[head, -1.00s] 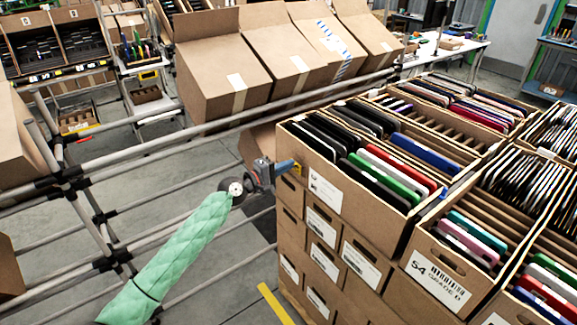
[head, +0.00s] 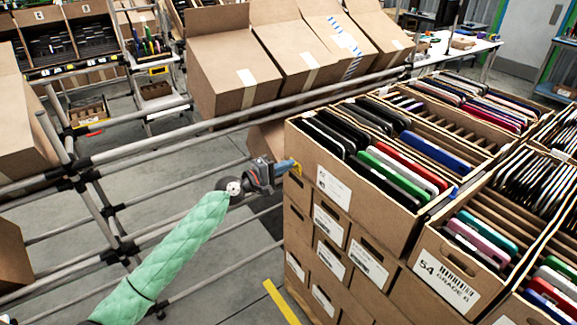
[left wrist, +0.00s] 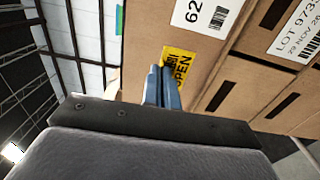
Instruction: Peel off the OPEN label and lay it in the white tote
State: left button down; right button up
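The yellow OPEN label (left wrist: 181,62) is at the carton's face in the left wrist view, its lower left part hidden behind my blue fingers. My left gripper (left wrist: 163,84) has its two fingers close together, seemingly shut on the label's edge. In the head view, my left gripper (head: 287,167) is beside the upper left of the near carton (head: 375,200), with the yellow label (head: 297,168) at its fingertips, looking bent. I cannot tell how much of the label still sticks to the carton. My right gripper and the white tote are not in view.
The near carton holds upright devices in several colours and sits on stacked cartons (head: 330,255). More filled cartons (head: 447,270) stand to the right. A pipe rack (head: 150,150) with tilted brown cartons (head: 235,85) lies behind and left of my arm.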

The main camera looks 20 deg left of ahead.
pick_arm(q)
jog(key=shift+b+v, duration=0.3)
jog(key=shift+v, duration=0.8)
jog(key=shift+s+a, duration=0.1)
jog(key=shift+s, duration=0.1)
